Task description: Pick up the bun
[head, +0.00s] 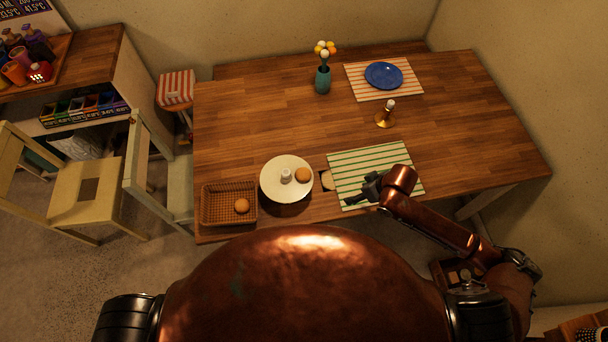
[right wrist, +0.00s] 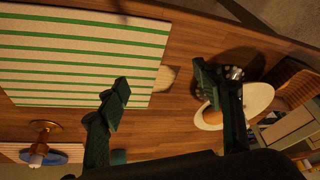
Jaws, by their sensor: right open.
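One round brown bun (head: 303,174) lies on the right side of a white plate (head: 272,190), beside a small white object (head: 286,175). Another bun (head: 242,206) lies in a brown woven basket (head: 210,214) to the left. My right gripper (head: 362,192) is over the green-striped mat (head: 385,160), to the right of the plate, apart from both buns. In the right wrist view its jaws (right wrist: 161,80) are spread and empty. The plate bun (right wrist: 211,116) shows there partly behind the right-hand finger. My left gripper is not in view.
A pale item (head: 326,180) lies between plate and mat. A brass candlestick (head: 385,117), a teal vase of flowers (head: 323,80) and a blue plate (head: 384,75) stand farther back. The table's (head: 250,115) middle left is clear. Chairs stand at the left.

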